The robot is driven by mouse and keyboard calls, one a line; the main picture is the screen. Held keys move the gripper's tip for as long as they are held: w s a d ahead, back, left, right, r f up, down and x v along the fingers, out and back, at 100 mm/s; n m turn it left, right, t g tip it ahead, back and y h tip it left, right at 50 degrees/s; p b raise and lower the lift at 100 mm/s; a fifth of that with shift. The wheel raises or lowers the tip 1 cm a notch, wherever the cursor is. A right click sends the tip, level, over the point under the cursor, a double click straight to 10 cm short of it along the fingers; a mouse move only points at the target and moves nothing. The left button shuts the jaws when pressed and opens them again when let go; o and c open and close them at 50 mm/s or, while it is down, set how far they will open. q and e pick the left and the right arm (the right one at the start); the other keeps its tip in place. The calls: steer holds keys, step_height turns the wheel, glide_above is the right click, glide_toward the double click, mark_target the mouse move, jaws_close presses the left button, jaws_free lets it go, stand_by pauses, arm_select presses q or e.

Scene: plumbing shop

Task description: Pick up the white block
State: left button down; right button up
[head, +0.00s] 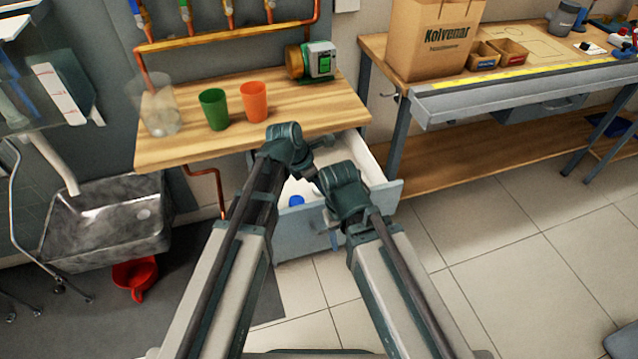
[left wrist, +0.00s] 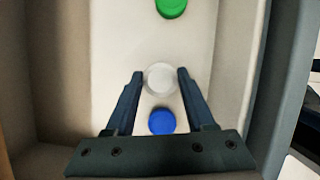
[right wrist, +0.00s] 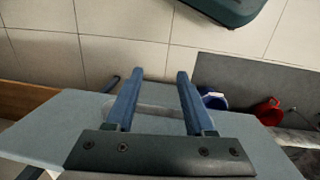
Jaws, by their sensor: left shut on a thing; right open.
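The white block (left wrist: 160,78) shows as a round white top between the fingertips of my left gripper (left wrist: 161,73), inside the open drawer. The fingers are shut on it, one on each side. A blue block (left wrist: 162,121) lies close to it, nearer the palm, and a green block (left wrist: 172,8) lies farther along the drawer floor. In the head view my arms hide the white block. My right gripper (right wrist: 161,73) is open, at the grey drawer front (right wrist: 60,125), with a handle-like part showing between its fingers. I cannot tell whether it touches that part.
The drawer (head: 386,196) is pulled out under the wooden bench (head: 185,140). On the bench stand a clear container (head: 160,112), a green cup (head: 214,110), an orange cup (head: 254,102) and a pump (head: 318,60). A sink (head: 105,225) and red funnel (head: 135,275) are at left.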

arm_select(q)
step_height(320, 180, up, 8)
steer(key=p, duration=0.6)
steer(key=shift+f+p, duration=0.2)
steer(key=shift+p, duration=0.1)
